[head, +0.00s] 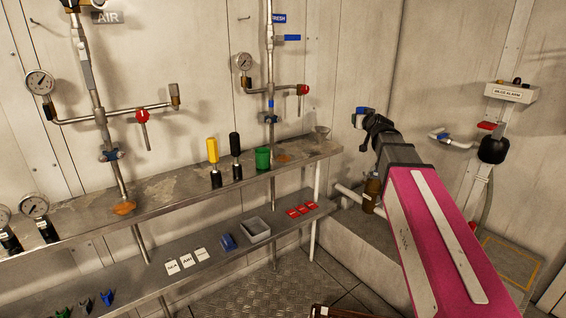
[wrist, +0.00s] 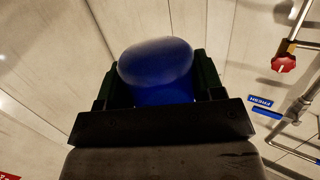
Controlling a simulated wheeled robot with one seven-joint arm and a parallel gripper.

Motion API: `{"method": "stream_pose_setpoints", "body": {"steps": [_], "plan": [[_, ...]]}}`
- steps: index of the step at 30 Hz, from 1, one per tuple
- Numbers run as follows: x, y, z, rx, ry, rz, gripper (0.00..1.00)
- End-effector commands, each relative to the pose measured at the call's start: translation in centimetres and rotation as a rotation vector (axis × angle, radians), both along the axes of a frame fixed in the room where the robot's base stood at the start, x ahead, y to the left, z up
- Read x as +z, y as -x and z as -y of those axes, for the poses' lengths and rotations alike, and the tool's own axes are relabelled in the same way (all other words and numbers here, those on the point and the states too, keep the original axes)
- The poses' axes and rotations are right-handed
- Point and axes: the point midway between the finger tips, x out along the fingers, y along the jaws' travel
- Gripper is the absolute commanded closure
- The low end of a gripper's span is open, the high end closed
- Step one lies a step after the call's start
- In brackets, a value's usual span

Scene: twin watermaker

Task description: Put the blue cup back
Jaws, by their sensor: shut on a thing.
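The blue cup (head: 360,111) is in my gripper (head: 364,119), raised above the right end of the upper shelf (head: 185,184) and to its right, near the back wall. In the wrist view the cup (wrist: 156,72) sits between the two dark fingers of my gripper (wrist: 154,92), which is shut on it. Its rounded face fills the gap between the fingers. The fingers hide part of the cup in the head view, and its tilt is hard to tell.
A green cup (head: 263,158) stands on the upper shelf beside black-handled (head: 236,158) and yellow-handled (head: 213,162) items. A small metal funnel-like piece (head: 322,132) is at the shelf's right end. Pipes with red (head: 142,117) and blue valve handles rise behind. A grey tray (head: 256,229) is on the lower shelf.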

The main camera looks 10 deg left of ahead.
Motion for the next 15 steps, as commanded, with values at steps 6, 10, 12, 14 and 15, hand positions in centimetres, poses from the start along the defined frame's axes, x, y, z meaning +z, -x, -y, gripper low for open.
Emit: {"method": "stream_pose_setpoints", "body": {"steps": [6,10,12,14,15], "plan": [[-2.2,2.2,-11.5,0.24,-0.005,-0.001,0.63],[-3.1,4.4,-18.4,0.397,-0.005,0.0,0.63],[-3.5,5.8,-22.0,0.48,-0.005,0.001,0.63],[-3.7,7.2,-25.0,0.551,-0.005,0.002,0.63],[-3.9,8.1,-26.9,0.596,-0.005,0.003,0.63]]}}
